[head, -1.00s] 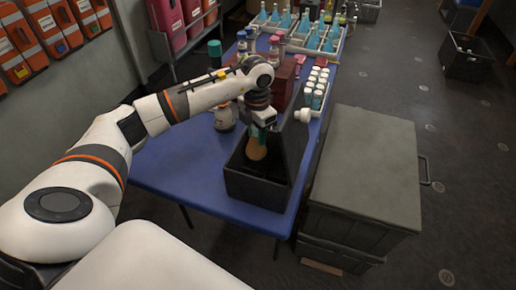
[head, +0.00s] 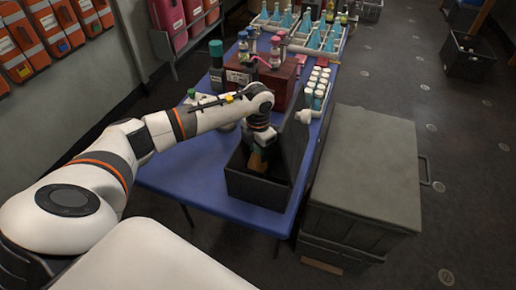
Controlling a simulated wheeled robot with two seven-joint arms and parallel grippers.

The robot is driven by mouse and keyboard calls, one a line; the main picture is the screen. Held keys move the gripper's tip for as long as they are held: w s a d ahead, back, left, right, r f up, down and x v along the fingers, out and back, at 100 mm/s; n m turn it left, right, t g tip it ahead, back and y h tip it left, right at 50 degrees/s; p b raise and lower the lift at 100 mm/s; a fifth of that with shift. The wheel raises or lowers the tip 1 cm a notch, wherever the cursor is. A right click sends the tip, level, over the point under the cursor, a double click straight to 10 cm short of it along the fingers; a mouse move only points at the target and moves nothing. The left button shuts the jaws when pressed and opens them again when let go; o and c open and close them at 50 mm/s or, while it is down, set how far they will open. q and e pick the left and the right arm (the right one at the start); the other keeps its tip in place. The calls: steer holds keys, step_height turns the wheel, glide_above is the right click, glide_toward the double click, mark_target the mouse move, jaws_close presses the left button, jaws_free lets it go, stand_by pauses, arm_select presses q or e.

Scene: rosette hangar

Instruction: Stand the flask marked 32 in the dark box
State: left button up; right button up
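The dark box (head: 258,193) stands open on the blue table, its tall back-right side rising above the rest. My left gripper (head: 259,150) points down into the box from above. It appears shut on a flask with orange-brown contents (head: 257,163), which is inside the box opening. The gripper covers the flask's upper part, and I cannot read its mark. I cannot tell whether its base touches the box floor. My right gripper is not in view.
A dark red box (head: 283,80) and a white rack of capped vials (head: 318,88) stand behind the dark box. Racks of blue flasks (head: 312,38) are at the far end. A large grey chest (head: 370,165) stands right of the blue table (head: 190,172).

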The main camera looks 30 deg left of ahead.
arm_select(q)
steer(key=shift+r, duration=0.15)
step_height(320, 180, up, 12)
steer(key=shift+f+b, duration=0.1)
steer(key=shift+b, duration=0.65)
